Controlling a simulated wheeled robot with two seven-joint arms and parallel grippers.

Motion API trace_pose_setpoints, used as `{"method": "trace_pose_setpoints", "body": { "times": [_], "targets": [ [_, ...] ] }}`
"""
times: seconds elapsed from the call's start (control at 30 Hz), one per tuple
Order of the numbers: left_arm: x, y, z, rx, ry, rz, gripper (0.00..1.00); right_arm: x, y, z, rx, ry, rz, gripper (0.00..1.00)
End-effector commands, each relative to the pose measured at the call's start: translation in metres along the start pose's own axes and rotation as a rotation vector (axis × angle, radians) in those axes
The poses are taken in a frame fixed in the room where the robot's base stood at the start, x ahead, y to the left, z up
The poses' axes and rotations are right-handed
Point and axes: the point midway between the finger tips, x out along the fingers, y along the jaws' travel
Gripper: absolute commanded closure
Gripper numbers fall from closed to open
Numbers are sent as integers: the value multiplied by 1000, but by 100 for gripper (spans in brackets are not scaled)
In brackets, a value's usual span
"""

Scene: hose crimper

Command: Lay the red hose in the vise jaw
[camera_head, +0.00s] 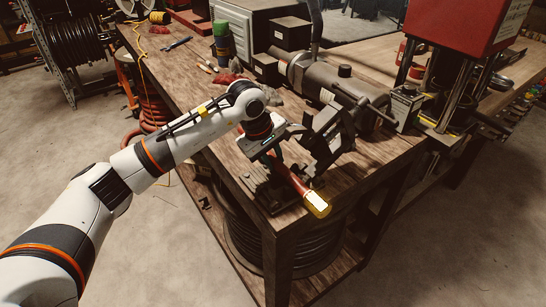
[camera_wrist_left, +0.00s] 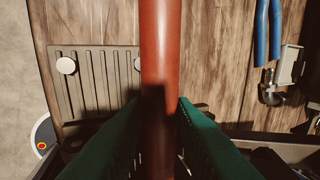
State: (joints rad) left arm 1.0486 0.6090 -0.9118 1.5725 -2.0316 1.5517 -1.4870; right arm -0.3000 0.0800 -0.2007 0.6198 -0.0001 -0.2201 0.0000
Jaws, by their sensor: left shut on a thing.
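The red hose (camera_head: 293,181) has a brass fitting at its near end, which points toward the bench's front corner in the head view. My left gripper (camera_head: 270,153) is shut on the hose behind that fitting. In the left wrist view, its green fingers (camera_wrist_left: 159,115) press on both sides of the hose (camera_wrist_left: 160,45), which runs straight up the picture. A dark metal fixture, probably the vise (camera_head: 258,187), sits at the bench corner beside and below the hose. Whether the hose touches it or hangs above it cannot be told. My right gripper is not in view.
A grey motor-like machine (camera_head: 330,82) and dark metal parts stand close to the right of my gripper. A red press (camera_head: 455,28) is farther right. The wooden bench (camera_head: 190,62) holds bottles and tools at the back. Blue handles (camera_wrist_left: 268,30) show in the wrist view.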

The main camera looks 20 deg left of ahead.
Motion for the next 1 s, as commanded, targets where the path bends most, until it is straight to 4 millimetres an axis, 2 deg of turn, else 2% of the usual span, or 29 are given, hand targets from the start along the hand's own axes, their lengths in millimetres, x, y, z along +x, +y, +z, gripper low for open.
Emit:
{"method": "trace_pose_setpoints", "body": {
  "times": [0.23,0.27,0.4,0.77,0.87,1.0],
  "targets": [
    [0,-1,0,0,0,-3,100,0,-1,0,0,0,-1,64],
    [0,-1,0,0,0,-2,73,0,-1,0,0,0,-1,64],
    [0,0,0,0,0,-2,51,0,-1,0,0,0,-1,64],
    [-4,0,0,0,0,0,51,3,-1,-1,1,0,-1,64],
    [-16,0,1,0,-4,-3,51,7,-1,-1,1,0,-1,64],
    [-45,0,1,2,-5,-6,51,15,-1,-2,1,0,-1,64]
  ]
}}
